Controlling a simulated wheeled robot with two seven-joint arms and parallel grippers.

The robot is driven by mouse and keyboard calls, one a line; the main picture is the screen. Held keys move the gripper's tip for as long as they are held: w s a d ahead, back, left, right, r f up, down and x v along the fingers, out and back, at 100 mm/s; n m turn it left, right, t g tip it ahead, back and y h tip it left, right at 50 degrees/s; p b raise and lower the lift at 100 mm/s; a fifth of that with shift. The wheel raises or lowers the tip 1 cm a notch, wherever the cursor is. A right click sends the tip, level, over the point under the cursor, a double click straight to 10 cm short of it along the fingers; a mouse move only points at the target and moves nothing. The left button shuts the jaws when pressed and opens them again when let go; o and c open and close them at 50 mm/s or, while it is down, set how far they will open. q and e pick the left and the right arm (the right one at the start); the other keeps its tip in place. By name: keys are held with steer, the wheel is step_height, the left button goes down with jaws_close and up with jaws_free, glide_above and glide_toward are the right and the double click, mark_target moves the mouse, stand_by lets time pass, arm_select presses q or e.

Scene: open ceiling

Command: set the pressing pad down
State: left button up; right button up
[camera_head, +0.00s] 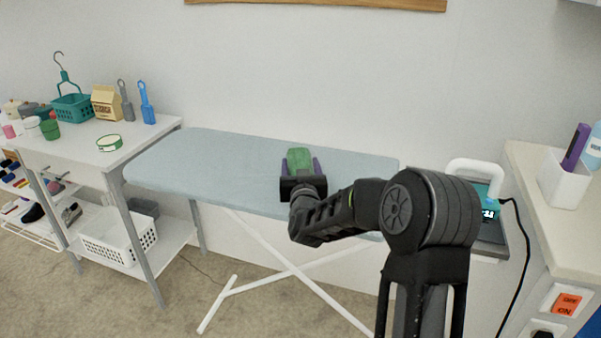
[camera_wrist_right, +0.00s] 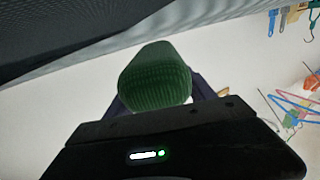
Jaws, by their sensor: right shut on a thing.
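The green pressing pad (camera_head: 299,158) is between the purple fingers of my right gripper (camera_head: 302,168), over the middle of the pale blue ironing board (camera_head: 222,160). The gripper is shut on the pad. In the right wrist view the ribbed green pad (camera_wrist_right: 156,80) sticks out ahead of the gripper, with parts of the purple fingers beside it. I cannot tell whether the pad touches the board; its underside is hidden. My left gripper is not in view.
An iron (camera_head: 478,192) with a white handle stands off the board's right end, its black cord hanging. A white table (camera_head: 78,148) with baskets and small items stands at the left. The board's left half is clear. A white cup (camera_head: 566,186) stands on the right counter.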

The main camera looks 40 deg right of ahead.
steer(key=shift+f, duration=0.85)
steer(key=shift+f, duration=0.15)
steer(key=o, duration=1.7)
steer(key=shift+s, duration=0.1)
steer(key=v, duration=1.2)
steer(key=shift+d, duration=0.1)
